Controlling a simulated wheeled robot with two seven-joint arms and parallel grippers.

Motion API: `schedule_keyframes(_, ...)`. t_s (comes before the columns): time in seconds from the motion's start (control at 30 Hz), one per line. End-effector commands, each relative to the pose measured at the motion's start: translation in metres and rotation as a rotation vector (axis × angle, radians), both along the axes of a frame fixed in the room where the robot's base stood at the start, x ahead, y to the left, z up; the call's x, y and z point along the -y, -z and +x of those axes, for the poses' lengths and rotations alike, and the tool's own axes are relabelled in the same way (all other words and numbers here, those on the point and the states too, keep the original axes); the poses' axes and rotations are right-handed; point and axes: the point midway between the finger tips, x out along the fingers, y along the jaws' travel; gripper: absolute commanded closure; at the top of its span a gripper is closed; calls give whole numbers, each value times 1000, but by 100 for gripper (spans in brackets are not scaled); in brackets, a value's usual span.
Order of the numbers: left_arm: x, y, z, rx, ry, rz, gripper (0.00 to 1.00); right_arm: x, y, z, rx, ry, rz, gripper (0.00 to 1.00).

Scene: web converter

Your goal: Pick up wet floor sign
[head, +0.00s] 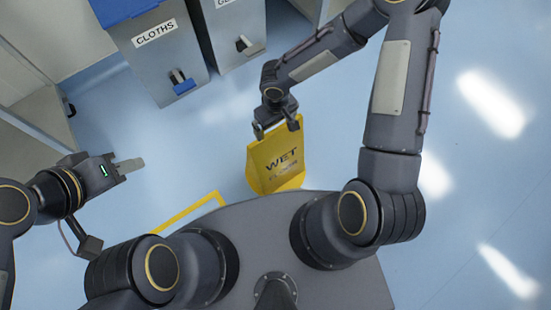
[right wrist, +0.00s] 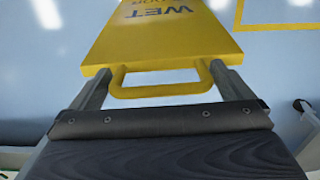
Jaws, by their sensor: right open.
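The yellow wet floor sign (head: 274,165) stands on the blue floor just in front of my base, with "WET" on its face. In the right wrist view the sign (right wrist: 160,38) has a yellow loop handle (right wrist: 160,91) at its top edge. My right gripper (head: 276,128) is at the top of the sign. Its fingers (right wrist: 160,84) are apart, one on each side of the handle, and not closed on it. My left gripper (head: 130,165) is off to the left, away from the sign; its finger gap cannot be made out.
Grey bins stand at the back, one labelled "CLOTHS" (head: 157,45) with a blue lid. A grey cabinet (head: 45,120) is at the left. A yellow floor line (head: 185,212) runs left of the sign. The floor to the right (head: 470,180) is clear.

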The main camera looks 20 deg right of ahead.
Motion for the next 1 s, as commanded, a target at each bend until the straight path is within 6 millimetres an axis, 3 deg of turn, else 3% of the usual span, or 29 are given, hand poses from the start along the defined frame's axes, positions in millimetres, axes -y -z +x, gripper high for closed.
schedule_keyframes(0.23,0,0,0,0,0,0,64,0,0,0,1,0,0,3)
schedule_keyframes(0.73,0,0,0,0,0,0,64,0,0,0,1,0,-1,68)
schedule_keyframes(1.0,0,-1,0,0,0,0,64,0,-1,1,3,0,1,70)
